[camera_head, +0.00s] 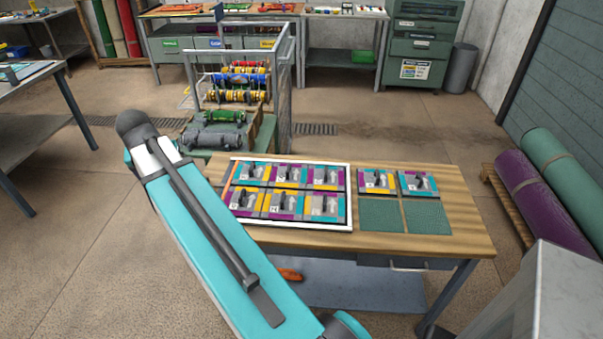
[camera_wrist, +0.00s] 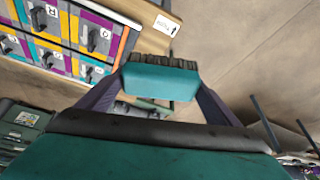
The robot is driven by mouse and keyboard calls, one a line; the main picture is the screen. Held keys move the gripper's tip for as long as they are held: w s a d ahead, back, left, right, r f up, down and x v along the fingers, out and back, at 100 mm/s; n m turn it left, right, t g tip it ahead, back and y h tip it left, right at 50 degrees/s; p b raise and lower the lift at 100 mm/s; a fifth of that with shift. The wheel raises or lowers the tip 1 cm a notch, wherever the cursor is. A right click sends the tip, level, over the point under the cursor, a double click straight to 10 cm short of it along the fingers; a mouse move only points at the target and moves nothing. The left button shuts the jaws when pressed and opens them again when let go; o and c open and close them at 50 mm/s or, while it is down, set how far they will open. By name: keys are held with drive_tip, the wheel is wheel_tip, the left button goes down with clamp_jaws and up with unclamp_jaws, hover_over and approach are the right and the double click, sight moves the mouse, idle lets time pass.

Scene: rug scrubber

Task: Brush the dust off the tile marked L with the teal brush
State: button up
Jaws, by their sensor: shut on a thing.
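My gripper (camera_wrist: 160,90) is shut on the teal brush (camera_wrist: 160,83), with one finger at each side of its block. Dark bristles show along the brush's far edge in the wrist view. In the head view my gripper and the brush cannot be made out. Several tiles with purple, yellow, teal and grey patches lie in a white-framed tray (camera_head: 290,227) on the wooden table. The tray also shows at the upper left of the wrist view (camera_wrist: 124,50), apart from the brush. The tile letters are too small or turned to tell surely which is L. Dust cannot be made out.
The wooden table (camera_head: 456,205) also bears two similar tiles (camera_head: 376,182) (camera_head: 417,183) and a green mat (camera_head: 380,215) right of the tray. A small white card with an arrow (camera_wrist: 166,25) shows in the wrist view. A cart (camera_head: 235,135) stands behind the table.

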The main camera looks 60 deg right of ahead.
drive_tip(key=s+d+f+m+g+h+p, duration=0.1)
drive_tip(key=s+d+f+m, duration=0.2)
drive_tip(key=d, duration=0.4)
drive_tip(key=s+d+m+g, duration=0.1)
drive_tip(key=s+d+m, duration=0.3)
drive_tip(key=d, duration=0.4)
drive_tip(key=s+d+f+m+g+y+p, duration=0.1)
drive_tip(key=s+d+f+m+g, duration=0.1)
drive_tip(key=s+d+m, duration=0.5)
drive_tip(key=s+d+f+m+g+y+p, duration=0.1)
drive_tip(key=s+d+f+m+g, duration=0.2)
drive_tip(key=s+d+m, duration=0.4)
drive_tip(key=s+d+f, duration=0.1)
drive_tip(key=s+d, duration=0.3)
drive_tip(key=s, duration=0.4)
drive_tip(key=s+d, duration=0.4)
drive_tip(key=s, duration=0.4)
drive_tip(key=shift+s+d+f+m, duration=0.15)
drive_tip(key=shift+d+f+m, duration=0.1)
drive_tip(key=shift+f+m, duration=0.15)
drive_tip(key=shift+f, duration=0.1)
